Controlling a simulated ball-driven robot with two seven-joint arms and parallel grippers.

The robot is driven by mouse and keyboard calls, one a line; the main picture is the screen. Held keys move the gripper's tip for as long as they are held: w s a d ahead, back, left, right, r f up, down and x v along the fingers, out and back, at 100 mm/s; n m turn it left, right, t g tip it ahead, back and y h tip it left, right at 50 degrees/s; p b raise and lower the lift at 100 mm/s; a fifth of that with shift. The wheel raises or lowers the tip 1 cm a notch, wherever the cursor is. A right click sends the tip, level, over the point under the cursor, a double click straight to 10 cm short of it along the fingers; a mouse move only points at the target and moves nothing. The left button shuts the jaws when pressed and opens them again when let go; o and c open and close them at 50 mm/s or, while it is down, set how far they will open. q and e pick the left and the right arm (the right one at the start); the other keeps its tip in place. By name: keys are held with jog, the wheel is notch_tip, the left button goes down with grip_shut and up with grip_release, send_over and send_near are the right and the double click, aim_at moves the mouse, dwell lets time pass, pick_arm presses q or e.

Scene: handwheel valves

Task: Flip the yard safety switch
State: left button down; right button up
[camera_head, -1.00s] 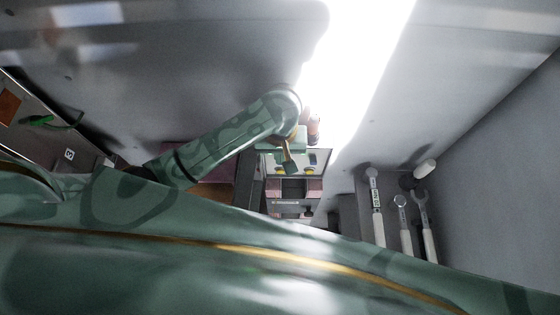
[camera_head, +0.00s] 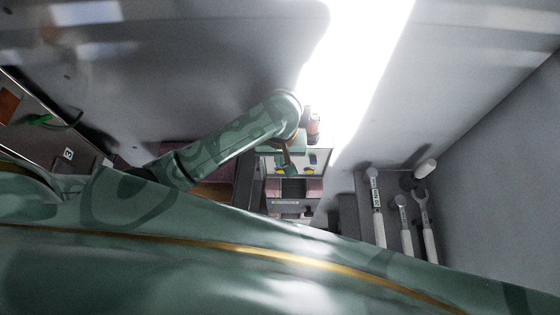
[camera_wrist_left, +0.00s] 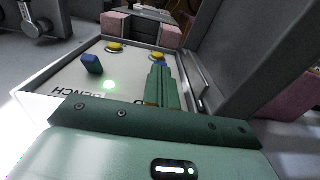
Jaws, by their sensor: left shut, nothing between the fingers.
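A pale, box-like panel (camera_wrist_left: 62,78) fills the middle of the left wrist view and shows small in the head view (camera_head: 318,158). It bears a blue switch (camera_wrist_left: 92,64) at left, near lettering that reads BENCH, and two yellow round parts (camera_wrist_left: 115,47) near its far edge. A second blue part (camera_wrist_left: 158,63) shows just beyond my fingertips, mostly hidden by them. Its label is hidden, so I cannot read which is the yard switch. My left gripper (camera_wrist_left: 158,72) is shut and empty over the panel; contact cannot be told. It also shows in the head view (camera_head: 289,170). My right gripper is not in view.
A dark upright wall or lid (camera_wrist_left: 235,60) stands close on the panel's right in the wrist view. Pink blocks (camera_wrist_left: 150,30) lie behind the panel. Several wrench-like tools (camera_head: 377,215) hang at right in the head view. A green-handled item (camera_head: 42,120) lies far left.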

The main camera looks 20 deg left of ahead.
pick_arm(q)
jog(key=shift+f, duration=0.45)
notch_tip(320, 180, up, 2)
jog(key=shift+r+p, duration=0.2)
jog(key=shift+p, duration=0.3)
jog(key=shift+r, duration=1.3)
notch_tip(320, 180, up, 16)
jog(key=shift+r, duration=0.15)
